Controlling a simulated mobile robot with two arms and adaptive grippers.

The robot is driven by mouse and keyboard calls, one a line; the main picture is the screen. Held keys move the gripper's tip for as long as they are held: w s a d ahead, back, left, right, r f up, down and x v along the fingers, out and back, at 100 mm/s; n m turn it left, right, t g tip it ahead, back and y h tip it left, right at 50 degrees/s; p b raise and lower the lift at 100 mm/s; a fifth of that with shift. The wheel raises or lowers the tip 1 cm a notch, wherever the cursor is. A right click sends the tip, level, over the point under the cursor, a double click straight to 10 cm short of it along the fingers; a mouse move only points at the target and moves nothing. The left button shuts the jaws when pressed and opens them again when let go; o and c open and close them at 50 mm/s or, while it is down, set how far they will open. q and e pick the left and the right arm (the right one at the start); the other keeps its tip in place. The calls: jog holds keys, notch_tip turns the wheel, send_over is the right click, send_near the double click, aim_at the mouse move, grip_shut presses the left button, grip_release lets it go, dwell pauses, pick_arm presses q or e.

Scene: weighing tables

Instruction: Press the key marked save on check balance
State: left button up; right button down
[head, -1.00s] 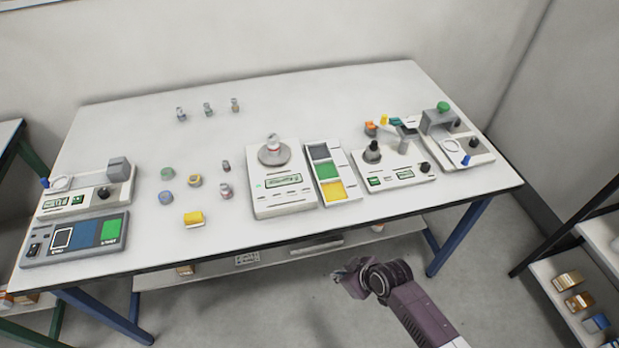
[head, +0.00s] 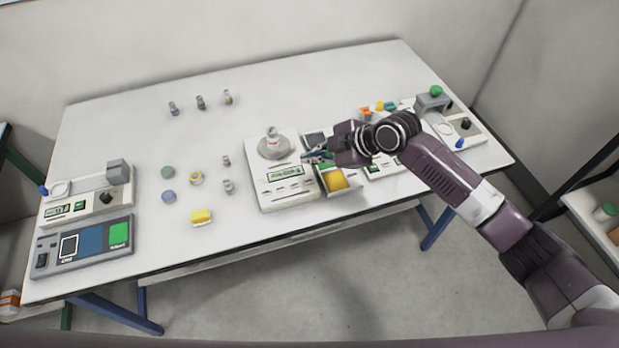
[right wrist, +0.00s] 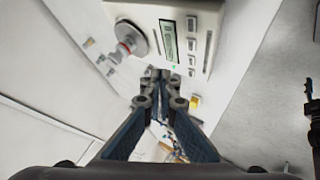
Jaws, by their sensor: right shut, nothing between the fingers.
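The white balance (head: 262,196) stands mid-table with a round pan carrying a small metal weight with a red-and-white band (head: 272,135). It has a green-lit display (head: 284,174) and a row of small keys along its front; their markings are too small to read. In the right wrist view the balance (right wrist: 150,10) is at the top, its keys (right wrist: 191,48) in a line beside the display. My right gripper (head: 312,156) is shut and empty, just above the right edge of the balance, near the display's height. My left gripper is out of view.
A tray with coloured compartments (head: 340,181) is right of the balance, partly hidden by my right arm. More instruments stand at the right (head: 462,130) and left (head: 85,208). Several small weights and a yellow block (head: 201,217) lie left of the balance.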

aim_at(311, 182)
jog(key=shift+w+d+r, duration=0.15)
jog(key=shift+w+r, duration=0.25)
jog(key=shift+w, duration=0.1)
jog(key=shift+f, duration=0.1)
notch_tip(311, 182, down, 9)
jog(key=b, duration=0.6)
jog(key=shift+r+b, duration=0.2)
jog(key=shift+b, duration=0.1)
dwell(0.9)
jog(key=shift+f+b, duration=0.35)
jog(key=shift+f, duration=0.05)
